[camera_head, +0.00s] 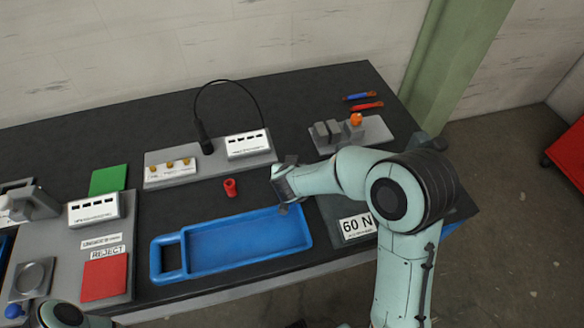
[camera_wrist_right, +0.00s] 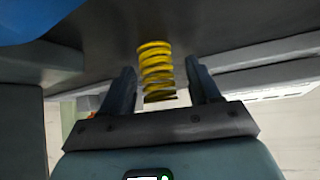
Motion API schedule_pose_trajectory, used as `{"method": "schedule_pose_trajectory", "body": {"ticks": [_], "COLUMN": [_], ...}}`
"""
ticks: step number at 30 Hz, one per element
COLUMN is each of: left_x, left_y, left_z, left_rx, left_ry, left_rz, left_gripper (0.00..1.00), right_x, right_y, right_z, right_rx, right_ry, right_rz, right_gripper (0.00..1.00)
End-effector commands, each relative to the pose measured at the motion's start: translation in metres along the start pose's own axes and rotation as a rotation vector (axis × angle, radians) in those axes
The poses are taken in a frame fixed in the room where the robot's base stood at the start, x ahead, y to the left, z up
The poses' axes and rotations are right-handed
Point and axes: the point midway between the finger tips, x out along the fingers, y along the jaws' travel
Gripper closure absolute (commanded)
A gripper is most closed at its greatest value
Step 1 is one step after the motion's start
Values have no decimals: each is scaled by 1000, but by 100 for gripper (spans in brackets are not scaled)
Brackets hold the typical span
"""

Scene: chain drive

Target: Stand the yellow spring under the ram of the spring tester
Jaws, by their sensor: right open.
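The yellow spring (camera_wrist_right: 156,70) shows in the right wrist view, between the two fingers of my right gripper (camera_wrist_right: 162,82), with gaps on both sides. My right gripper (camera_head: 281,184) is open; in the head view it is just above the blue tray's back right corner. The spring is not visible in the head view, where my gripper or arm may hide it. What looks like the spring tester stands at the far left, with a grey ram head (camera_head: 37,203), a round plate (camera_head: 33,277) and a blue knob (camera_head: 14,311). My left gripper is out of view.
A blue tray (camera_head: 170,262) lies at the front. A red part (camera_head: 230,188) stands behind it. Green (camera_head: 108,180) and red (camera_head: 104,276) pads lie by the tester. A grey fixture (camera_head: 215,160) with a black cable and a block stand (camera_head: 375,128) are farther back.

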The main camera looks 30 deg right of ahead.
Motion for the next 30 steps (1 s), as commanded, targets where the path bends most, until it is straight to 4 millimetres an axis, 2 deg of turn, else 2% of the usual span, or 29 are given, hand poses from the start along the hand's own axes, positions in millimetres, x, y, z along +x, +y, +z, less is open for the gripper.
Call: {"method": "schedule_pose_trajectory", "body": {"ticks": [5, 12, 18, 24, 30], "left_x": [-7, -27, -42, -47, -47], "left_y": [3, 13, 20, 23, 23], "left_z": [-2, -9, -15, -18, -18], "left_rx": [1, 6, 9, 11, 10], "left_ry": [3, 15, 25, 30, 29], "left_rz": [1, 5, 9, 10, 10], "left_gripper": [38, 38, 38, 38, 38], "right_x": [-16, -69, -105, -122, -123], "right_y": [-1, -2, -1, 0, 0], "right_z": [-5, -7, -6, -4, -2], "right_rx": [1, 2, 0, 0, 0], "right_ry": [3, 3, 4, 1, 0], "right_rz": [-3, -6, -4, -1, 1], "right_gripper": [39, 39, 39, 39, 39]}}
